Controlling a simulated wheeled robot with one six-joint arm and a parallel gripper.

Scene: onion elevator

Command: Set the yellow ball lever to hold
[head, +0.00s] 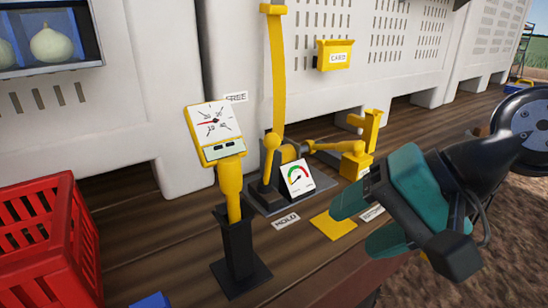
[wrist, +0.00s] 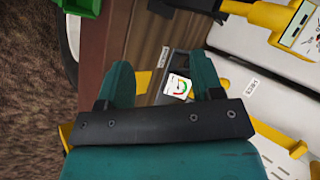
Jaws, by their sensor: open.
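The yellow ball lever (head: 271,142) stands roughly upright on a dark base plate in the head view, with the yellow ball on top. A FREE label (head: 236,97) is behind it on the white wall, and a HOLD label (head: 286,221) lies on the wood in front. My gripper (head: 362,220) has teal fingers and is open and empty, to the right of the lever and apart from it. In the wrist view, the open fingers (wrist: 161,66) frame the dark base area; I cannot make out the ball clearly there.
A small dial gauge (head: 298,178) sits beside the lever. A yellow scale (head: 214,122) on a black post stands to the left. A tall yellow strip (head: 278,75) rises behind. A red crate (head: 45,245) fills the lower left. A yellow clamp-like part (head: 355,160) is right of the gauge.

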